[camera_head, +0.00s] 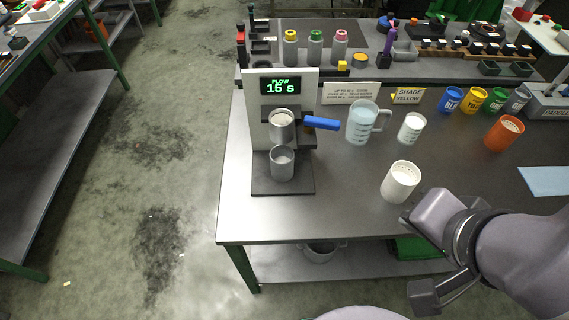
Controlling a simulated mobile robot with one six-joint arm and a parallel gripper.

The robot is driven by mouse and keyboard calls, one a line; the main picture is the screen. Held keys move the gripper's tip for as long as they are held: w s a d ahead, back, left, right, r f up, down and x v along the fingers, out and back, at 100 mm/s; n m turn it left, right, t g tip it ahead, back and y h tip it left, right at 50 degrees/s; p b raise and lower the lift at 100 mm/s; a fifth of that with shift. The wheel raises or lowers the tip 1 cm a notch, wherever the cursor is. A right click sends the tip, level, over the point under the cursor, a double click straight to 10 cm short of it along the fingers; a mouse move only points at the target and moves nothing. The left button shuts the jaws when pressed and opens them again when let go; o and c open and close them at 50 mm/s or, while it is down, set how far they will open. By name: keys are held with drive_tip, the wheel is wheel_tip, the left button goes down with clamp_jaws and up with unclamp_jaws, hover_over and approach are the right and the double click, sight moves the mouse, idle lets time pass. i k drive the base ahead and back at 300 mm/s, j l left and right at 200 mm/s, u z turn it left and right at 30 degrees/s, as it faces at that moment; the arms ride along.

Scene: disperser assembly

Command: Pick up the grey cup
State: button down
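A grey cup (282,165) stands upright on the dark base of the flow stand (294,93), whose screen reads "FLOW 15 s". Above it, a second grey cup-shaped vessel (281,127) is held in the stand, with a blue handle (321,123) to its right. My gripper (424,257) is at the lower right, in front of the table edge and well to the right of the grey cup. Its two fingers look spread apart with nothing between them. The arm hides part of the table's right front.
A white cup (399,184) stands between the stand and my gripper. A clear jug (360,125), a smaller white cup (411,128) and an orange cup (503,134) stand behind. The tabletop (340,210) in front is clear.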

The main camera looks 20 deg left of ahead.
sight(282, 158)
drive_tip(key=j+u, duration=0.35)
drive_tip(key=j, duration=0.4)
drive_tip(key=i+j+u, duration=0.1)
drive_tip(key=j+u, duration=0.25)
drive_tip(key=j, duration=0.35)
